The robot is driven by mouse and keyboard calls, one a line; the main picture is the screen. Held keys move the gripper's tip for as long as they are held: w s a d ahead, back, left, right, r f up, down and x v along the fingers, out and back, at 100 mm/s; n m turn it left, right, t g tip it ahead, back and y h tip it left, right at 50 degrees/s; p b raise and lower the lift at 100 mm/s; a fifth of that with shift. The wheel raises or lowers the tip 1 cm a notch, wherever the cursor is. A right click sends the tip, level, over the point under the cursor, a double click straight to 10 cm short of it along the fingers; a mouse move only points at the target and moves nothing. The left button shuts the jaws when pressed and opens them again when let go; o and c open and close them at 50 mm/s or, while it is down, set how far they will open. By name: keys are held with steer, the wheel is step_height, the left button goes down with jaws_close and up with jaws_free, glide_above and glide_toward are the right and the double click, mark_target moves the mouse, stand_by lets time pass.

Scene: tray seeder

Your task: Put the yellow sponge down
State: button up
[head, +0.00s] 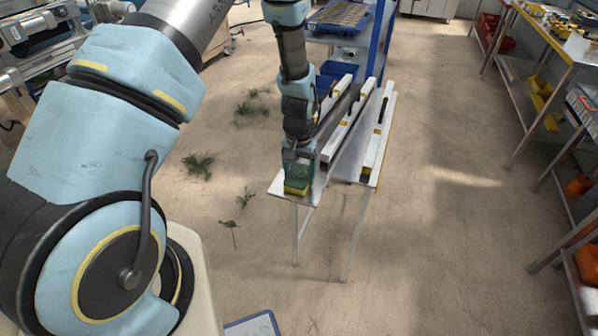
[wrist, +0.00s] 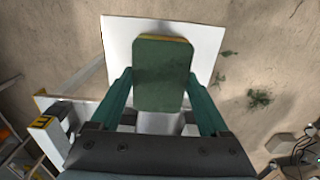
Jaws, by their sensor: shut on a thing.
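The sponge (wrist: 162,75) has a dark green face and a yellow edge. My gripper (wrist: 160,92) is shut on it, with one teal finger on each side. In the head view the sponge (head: 296,189) shows as a yellow strip under my gripper (head: 298,178), at the near left end of a narrow white table (head: 330,192). In the wrist view the white tabletop (wrist: 118,45) lies beyond the sponge. I cannot tell whether the sponge touches the tabletop.
White rails (head: 376,145) with black handles run along the table to the right of my gripper. A blue-framed rack (head: 378,40) stands at the far end. Shelves (head: 562,45) line the right side. Plant scraps (head: 198,166) lie on the open floor.

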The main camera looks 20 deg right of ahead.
mark_target(299, 175)
steer(key=shift+f, duration=0.15)
steer(key=o, duration=1)
steer(key=shift+o, duration=0.2)
step_height(299, 175, up, 12)
steer(key=b, duration=0.4)
steer(key=w+a+r+n, duration=0.15)
steer(key=a+r, duration=0.25)
steer(key=a, duration=0.4)
steer(key=w+a+r+n, duration=0.1)
steer(key=a+r+n, duration=0.15)
steer(key=a, duration=0.55)
steer(key=s+a+r+n, duration=0.1)
steer(key=s+a+r, duration=0.1)
steer(key=a, duration=0.5)
steer(key=s+a+r+n+t, duration=0.1)
steer(key=s+a+r+n, duration=0.1)
steer(key=s+a, duration=0.2)
steer(key=a, duration=0.3)
steer(key=shift+s+r+t, duration=0.2)
steer(key=shift+r+t, duration=0.05)
steer(key=shift+t, duration=0.05)
